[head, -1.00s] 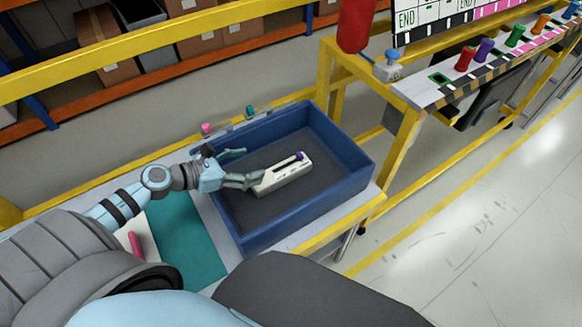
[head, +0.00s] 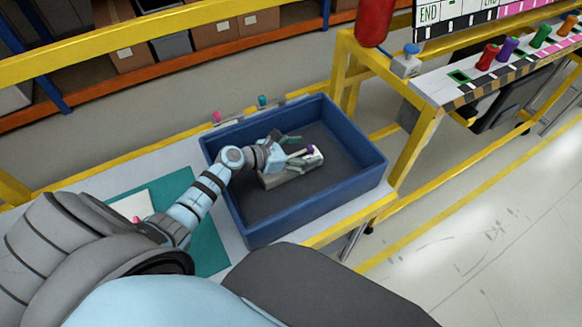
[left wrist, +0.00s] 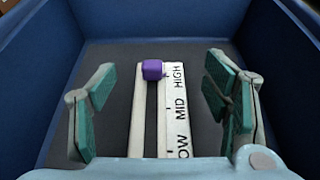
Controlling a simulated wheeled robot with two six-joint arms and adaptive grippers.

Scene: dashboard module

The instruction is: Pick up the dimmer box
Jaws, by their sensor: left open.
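The dimmer box (head: 292,175) is a long white box with a dark slot and a purple slider knob (left wrist: 152,69). It lies on the floor of the blue bin (head: 252,222). In the left wrist view the box (left wrist: 138,118) runs lengthwise, lettered HIGH, MID and a partly hidden word, with the knob near the HIGH end. My left gripper (head: 300,149) is open over the box. In the left wrist view its green-padded fingers stand on either side of the box, with gaps between. The gripper hides part of the box. My right gripper is not in view.
The bin's walls surround the left gripper. A teal mat (head: 208,240) with a white sheet lies left of the bin. Yellow rails (head: 410,160) and a panel with coloured knobs (head: 510,62) stand to the right. The bin floor around the box is clear.

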